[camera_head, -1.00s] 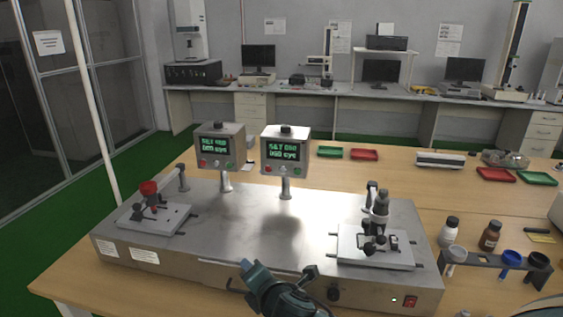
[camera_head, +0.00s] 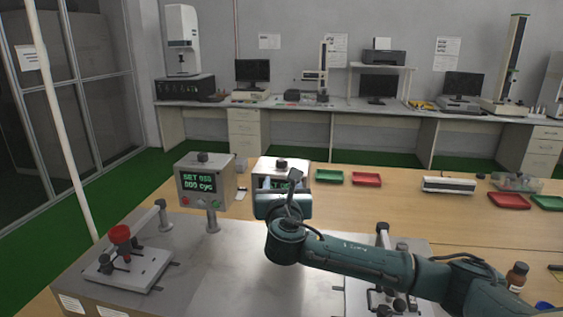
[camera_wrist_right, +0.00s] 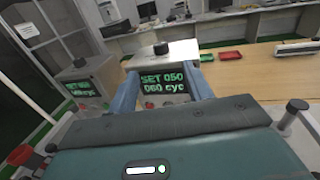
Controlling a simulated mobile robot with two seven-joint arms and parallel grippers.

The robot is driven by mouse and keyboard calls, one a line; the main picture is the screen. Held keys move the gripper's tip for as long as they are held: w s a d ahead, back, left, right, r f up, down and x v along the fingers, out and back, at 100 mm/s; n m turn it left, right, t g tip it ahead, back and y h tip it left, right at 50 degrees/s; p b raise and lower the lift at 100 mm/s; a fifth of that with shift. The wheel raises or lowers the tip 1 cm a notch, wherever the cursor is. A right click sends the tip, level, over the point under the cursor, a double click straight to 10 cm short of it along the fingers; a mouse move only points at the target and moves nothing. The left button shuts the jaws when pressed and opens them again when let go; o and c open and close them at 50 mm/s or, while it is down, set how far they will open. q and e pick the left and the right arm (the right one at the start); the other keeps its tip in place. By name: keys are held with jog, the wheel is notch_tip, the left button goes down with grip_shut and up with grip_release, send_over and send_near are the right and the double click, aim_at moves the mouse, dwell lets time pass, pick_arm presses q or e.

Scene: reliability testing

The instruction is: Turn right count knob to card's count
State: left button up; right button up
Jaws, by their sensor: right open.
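The right counter box (camera_head: 265,166) stands on a post on the machine, with a dark count knob (camera_head: 281,163) on its top. The knob also shows in the right wrist view (camera_wrist_right: 161,48). The green display (camera_wrist_right: 162,84) there seems to read SET 050, with a blurred cyc line below. My right gripper (camera_head: 281,185) is in front of this box, hiding most of its face in the head view. Its two fingers are apart and empty, framing the display below the knob. No count card can be made out with certainty. My left gripper is out of view.
The left counter box (camera_head: 206,183) has its own knob (camera_head: 202,157). A fixture with a red knob (camera_head: 119,234) stands at left. My right arm covers much of the right fixture (camera_head: 383,299). Green and red trays (camera_head: 367,179) lie behind on the open table.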

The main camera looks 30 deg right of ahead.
aim_at(281, 162)
pick_arm(q)
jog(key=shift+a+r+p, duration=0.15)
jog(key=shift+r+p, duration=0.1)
jog(key=shift+p, duration=0.5)
pick_arm(e)
jog(key=x, duration=1.1)
jog(key=shift+w+d, duration=0.1)
jog(key=shift+w, duration=0.2)
jog(key=c, duration=1)
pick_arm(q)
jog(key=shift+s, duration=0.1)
pick_arm(e)
jog(key=shift+o, duration=0.2)
